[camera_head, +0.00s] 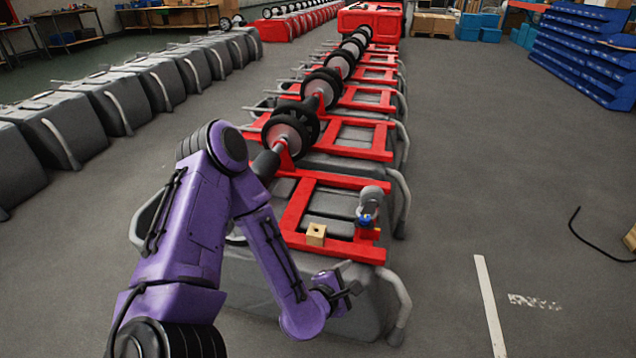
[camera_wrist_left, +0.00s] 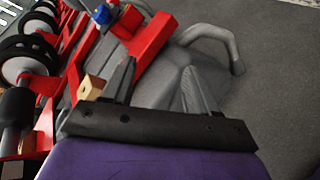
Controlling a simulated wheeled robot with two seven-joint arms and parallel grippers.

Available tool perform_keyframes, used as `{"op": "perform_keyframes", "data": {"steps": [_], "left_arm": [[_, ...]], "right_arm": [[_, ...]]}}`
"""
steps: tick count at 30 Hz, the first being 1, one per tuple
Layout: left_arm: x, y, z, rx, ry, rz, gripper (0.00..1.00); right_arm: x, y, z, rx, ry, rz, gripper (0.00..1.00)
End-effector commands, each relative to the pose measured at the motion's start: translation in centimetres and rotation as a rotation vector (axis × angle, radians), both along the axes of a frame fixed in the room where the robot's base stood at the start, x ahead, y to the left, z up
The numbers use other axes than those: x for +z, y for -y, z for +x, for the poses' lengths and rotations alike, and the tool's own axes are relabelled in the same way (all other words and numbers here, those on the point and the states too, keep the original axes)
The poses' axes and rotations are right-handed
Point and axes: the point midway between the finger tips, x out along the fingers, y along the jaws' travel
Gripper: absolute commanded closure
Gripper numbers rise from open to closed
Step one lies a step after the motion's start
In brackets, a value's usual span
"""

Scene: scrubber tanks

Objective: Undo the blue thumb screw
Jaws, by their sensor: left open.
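The blue thumb screw (camera_head: 366,218) is on a red bracket at the near right corner of the closest tank's red frame (camera_head: 300,205), just below a grey rounded part (camera_head: 372,198). In the left wrist view the blue screw (camera_wrist_left: 102,14) shows small at the top edge. My left gripper (camera_head: 349,277) is in front of the frame's near edge, below and apart from the screw. In the left wrist view its two grey fingers (camera_wrist_left: 159,68) are spread with nothing between them. My right gripper is not in view.
A small wooden block (camera_head: 316,234) sits on the red frame left of the screw. A grey curved handle (camera_head: 401,300) rises at the tank's right side. Red-framed tanks with black wheels (camera_head: 290,125) run behind. The floor to the right is mostly clear.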

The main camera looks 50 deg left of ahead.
Motion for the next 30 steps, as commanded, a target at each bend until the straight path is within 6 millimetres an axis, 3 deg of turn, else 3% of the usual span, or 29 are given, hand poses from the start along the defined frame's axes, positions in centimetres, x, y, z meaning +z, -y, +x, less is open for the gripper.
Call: {"op": "perform_keyframes", "data": {"steps": [1, 7, 12, 18, 27, 29, 30], "left_arm": [[1.1, 0.5, -1.0, -0.054, -0.067, 0.081, 0.42], [0.7, 1.4, -5.4, -0.300, -0.334, 0.417, 0.42], [0.6, 1.5, -8.9, -0.492, -0.502, 0.632, 0.42], [0.4, 1.4, -11.3, -0.627, -0.606, 0.764, 0.42], [0.1, 1.4, -11.6, -0.648, -0.620, 0.785, 0.42], [0.0, 1.4, -11.8, -0.657, -0.627, 0.793, 0.56], [-0.4, 1.4, -12.5, -0.697, -0.652, 0.826, 0.56]], "right_arm": [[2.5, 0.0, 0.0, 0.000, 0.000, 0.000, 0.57], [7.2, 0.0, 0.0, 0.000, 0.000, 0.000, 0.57], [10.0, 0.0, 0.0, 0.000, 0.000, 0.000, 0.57], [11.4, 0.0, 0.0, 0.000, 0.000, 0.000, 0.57], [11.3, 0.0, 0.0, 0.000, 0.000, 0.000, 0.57], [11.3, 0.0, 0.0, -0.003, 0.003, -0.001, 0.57], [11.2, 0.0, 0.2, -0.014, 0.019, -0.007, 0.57]]}}
